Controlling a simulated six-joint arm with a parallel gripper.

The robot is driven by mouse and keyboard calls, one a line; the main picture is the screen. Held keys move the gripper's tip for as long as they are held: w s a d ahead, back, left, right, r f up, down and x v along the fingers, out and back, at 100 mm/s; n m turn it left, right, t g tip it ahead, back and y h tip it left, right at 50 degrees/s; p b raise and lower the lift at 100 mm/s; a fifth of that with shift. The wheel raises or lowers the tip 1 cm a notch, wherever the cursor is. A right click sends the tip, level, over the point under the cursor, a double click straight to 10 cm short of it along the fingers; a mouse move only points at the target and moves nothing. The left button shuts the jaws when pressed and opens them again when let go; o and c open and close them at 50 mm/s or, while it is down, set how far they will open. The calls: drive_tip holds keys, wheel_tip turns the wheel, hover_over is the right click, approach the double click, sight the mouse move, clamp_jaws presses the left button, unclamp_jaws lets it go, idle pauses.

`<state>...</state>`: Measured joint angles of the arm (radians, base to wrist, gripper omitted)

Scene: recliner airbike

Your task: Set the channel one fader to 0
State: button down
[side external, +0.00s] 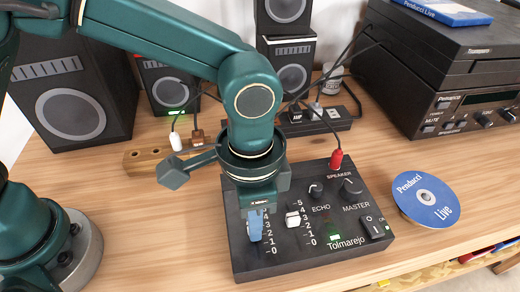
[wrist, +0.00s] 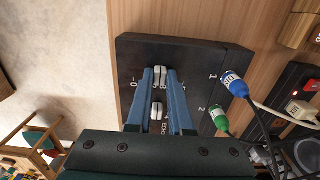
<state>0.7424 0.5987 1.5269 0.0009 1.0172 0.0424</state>
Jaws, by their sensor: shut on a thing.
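The black mixer box (side external: 300,262) lies on the wooden table with two fader scales marked 0 to 5, 0 at the near end. My gripper (side external: 255,228) points down over the left fader. Its blue fingers are closed on the channel one fader, whose white cap (wrist: 160,74) shows between the fingertips (wrist: 160,80) in the wrist view. In the side view the fingers hide that cap, so its exact level is unclear; it is off the 0 mark. The second fader (side external: 293,219) has a white cap around 3 to 4 and shows behind, between the fingers, in the wrist view (wrist: 156,114).
The ECHO (side external: 316,190) and MASTER (side external: 352,187) knobs and a red speaker plug (side external: 336,160) are on the mixer's right side. A blue disc (side external: 426,200) lies to its right. Blue (wrist: 234,84) and green (wrist: 220,118) plugs enter its back. Speakers and stacked players stand behind.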

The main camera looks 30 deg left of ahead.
sight(259, 257)
drive_tip(key=s+d, duration=0.3)
drive_tip(key=shift+r, duration=0.1)
drive_tip(key=c, duration=0.8)
unclamp_jaws()
drive_tip(key=shift+w, duration=0.1)
drive_tip(key=shift+r, duration=2.55)
